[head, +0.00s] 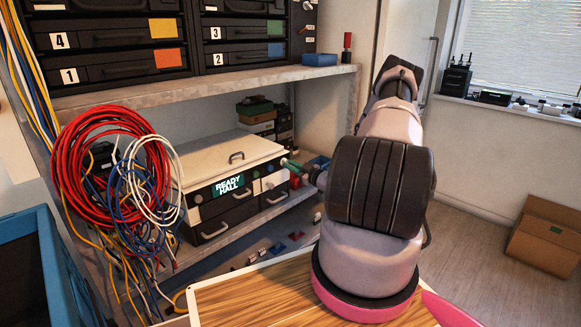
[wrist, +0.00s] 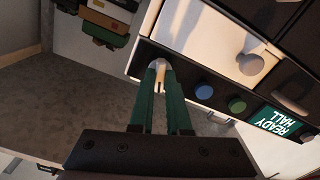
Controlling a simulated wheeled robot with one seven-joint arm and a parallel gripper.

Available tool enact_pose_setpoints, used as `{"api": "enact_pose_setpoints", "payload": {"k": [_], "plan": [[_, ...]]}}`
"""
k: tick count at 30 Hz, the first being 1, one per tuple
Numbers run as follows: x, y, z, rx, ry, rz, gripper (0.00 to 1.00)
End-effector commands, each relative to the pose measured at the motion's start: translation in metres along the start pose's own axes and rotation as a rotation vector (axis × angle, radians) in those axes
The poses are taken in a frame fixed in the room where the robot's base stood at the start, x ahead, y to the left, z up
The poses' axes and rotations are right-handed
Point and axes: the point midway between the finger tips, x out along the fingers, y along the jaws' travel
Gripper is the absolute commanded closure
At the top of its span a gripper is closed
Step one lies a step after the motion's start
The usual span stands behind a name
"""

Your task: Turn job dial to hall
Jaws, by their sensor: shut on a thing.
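The control box (head: 232,160) stands on the lower shelf, and its green display (head: 228,185) reads "READY HALL". The same display (wrist: 275,120) shows in the wrist view. The job dial (wrist: 160,62), a pale knob at the end of the row of knobs on the box front, sits between the green fingers of my gripper (wrist: 160,75). The fingers are shut on it and partly cover it. In the head view my gripper (head: 291,165) reaches the box's right end, and the dial is hidden there. The dial's markings cannot be read.
Blue (wrist: 204,92) and green (wrist: 237,104) knobs sit close beside the fingers. Drawers with pale handles (head: 215,229) are below. Coiled cables (head: 110,170) hang left of the box. Numbered drawers (head: 120,65) stand above. A wooden-topped surface (head: 260,295) is in front.

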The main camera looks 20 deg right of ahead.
Motion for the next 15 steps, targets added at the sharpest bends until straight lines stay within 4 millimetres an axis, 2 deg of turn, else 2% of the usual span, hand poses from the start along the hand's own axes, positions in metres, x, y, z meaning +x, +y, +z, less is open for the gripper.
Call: {"api": "enact_pose_setpoints", "payload": {"k": [7, 8, 9, 10, 15], "plan": [[-0.0008, -0.0002, 0.0009, 0.0, -0.002, 0.0, 1.0], [-0.0008, -0.0002, 0.0009, 0.0, -0.002, 0.0, 0.74], [-0.0007, -0.0002, 0.0009, 0.0, -0.002, 0.0, 0.58], [-0.0007, -0.0002, 0.0008, 0.0, -0.002, 0.0, 0.55], [-0.0004, -0.0001, 0.0005, -0.001, -0.001, 0.0, 0.55]]}}
